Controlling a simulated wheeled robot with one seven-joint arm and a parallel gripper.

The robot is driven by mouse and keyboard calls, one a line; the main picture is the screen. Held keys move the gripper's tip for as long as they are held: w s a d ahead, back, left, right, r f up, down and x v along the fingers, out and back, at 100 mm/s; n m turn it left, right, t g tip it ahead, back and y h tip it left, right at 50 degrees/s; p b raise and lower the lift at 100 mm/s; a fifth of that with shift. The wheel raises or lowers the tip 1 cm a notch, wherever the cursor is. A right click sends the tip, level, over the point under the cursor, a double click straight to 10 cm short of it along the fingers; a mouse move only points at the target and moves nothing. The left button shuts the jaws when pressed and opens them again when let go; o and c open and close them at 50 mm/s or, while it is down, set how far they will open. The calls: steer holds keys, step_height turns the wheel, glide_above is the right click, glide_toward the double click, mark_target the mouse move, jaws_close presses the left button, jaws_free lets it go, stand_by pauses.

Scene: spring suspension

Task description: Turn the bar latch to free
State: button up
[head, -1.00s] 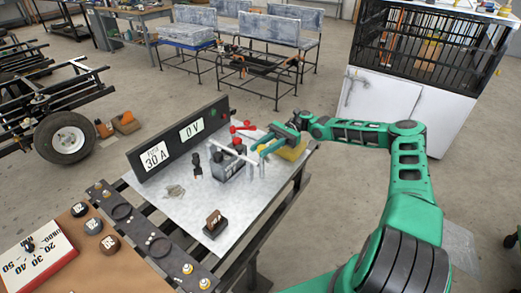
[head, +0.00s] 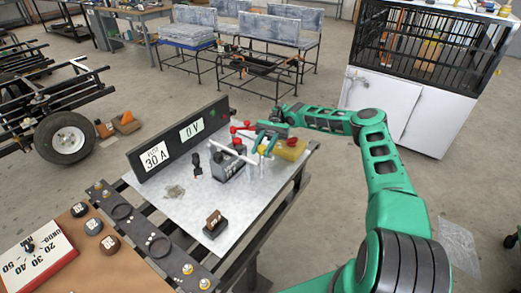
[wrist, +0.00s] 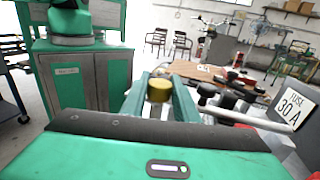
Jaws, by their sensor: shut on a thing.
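A black box (head: 230,168) stands on the grey metal table with a white bar (head: 240,155) slanting across its top. The bar looks like the latch, and a pale bar also shows in the wrist view (wrist: 245,118). My gripper (head: 266,146) is just to the right of the box. In the wrist view its two green fingers (wrist: 160,92) are closed around a yellow knob (wrist: 158,89). I cannot tell whether this knob joins the white bar. The fingers hide the lower part of the knob.
A yellow block (head: 291,148) lies on the table at my gripper's right. A dark panel with 30 A and 0 V signs (head: 180,140) stands along the table's back. A small black block (head: 214,224) sits at the front, with bare table around it.

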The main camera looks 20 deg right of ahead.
mark_target(261, 148)
steer(key=shift+f, duration=0.1)
steer(key=o, duration=1.1)
steer(key=shift+c, duration=0.2)
steer(key=shift+r, duration=0.45)
steer(key=r, duration=0.4)
steer(key=shift+s+a, duration=0.3)
steer(key=shift+a, duration=0.1)
steer(key=s+a+r, duration=0.5)
steer(key=a+r, duration=0.1)
steer(key=a, duration=0.3)
steer(key=shift+s+a, duration=0.15)
steer(key=shift+s, duration=0.05)
